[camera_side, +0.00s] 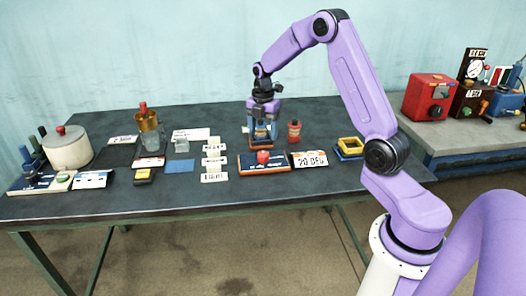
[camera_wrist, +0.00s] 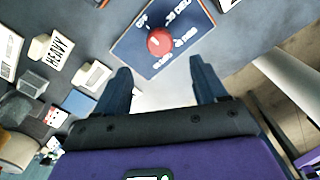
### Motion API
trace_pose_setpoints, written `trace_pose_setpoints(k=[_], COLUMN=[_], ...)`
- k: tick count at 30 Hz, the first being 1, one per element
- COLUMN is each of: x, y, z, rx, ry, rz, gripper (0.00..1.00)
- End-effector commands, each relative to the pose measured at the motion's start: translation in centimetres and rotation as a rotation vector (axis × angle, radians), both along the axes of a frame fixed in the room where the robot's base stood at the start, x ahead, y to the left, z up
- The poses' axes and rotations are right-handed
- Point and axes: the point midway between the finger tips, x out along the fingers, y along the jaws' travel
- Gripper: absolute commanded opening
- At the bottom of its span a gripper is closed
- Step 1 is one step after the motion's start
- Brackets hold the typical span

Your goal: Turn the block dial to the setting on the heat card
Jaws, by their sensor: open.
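The block dial is a dark blue plate (camera_side: 278,168) with a round red knob (camera_side: 263,157), near the front of the dark table. In the wrist view the knob (camera_wrist: 160,41) has a pale mark on top, with blurred white setting labels around it on the plate (camera_wrist: 133,51). The heat card (camera_side: 309,159) is white and reads what looks like 70 DEG, just right of the plate. My gripper (camera_side: 262,142) points down just behind the dial. In the wrist view my gripper (camera_wrist: 161,82) is open, its fingers apart and clear of the knob.
A red bottle (camera_side: 294,132) stands close to the right of my gripper. A yellow-and-blue tray (camera_side: 350,147) lies further right. Small white label cards (camera_side: 214,161) lie left of the dial. A cream pot (camera_side: 68,148) and a brass vessel (camera_side: 148,130) stand at left.

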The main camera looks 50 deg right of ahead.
Motion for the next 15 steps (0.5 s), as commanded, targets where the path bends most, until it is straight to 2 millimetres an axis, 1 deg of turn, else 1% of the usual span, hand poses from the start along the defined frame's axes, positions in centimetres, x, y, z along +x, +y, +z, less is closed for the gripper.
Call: trace_pose_setpoints(k=[1,3,9,12,15], x=[-0.1,-0.1,-0.1,0.0,0.0], y=[0.0,0.0,0.1,0.0,0.0], z=[-1.1,-2.4,-5.8,-7.0,-7.8], rx=[0.001,0.001,0.001,0.000,0.001], ry=[0.005,0.005,0.004,0.003,0.001], rz=[0.000,0.000,0.000,0.000,-0.001], gripper=[0.71,0.71,0.71,0.71,0.71])
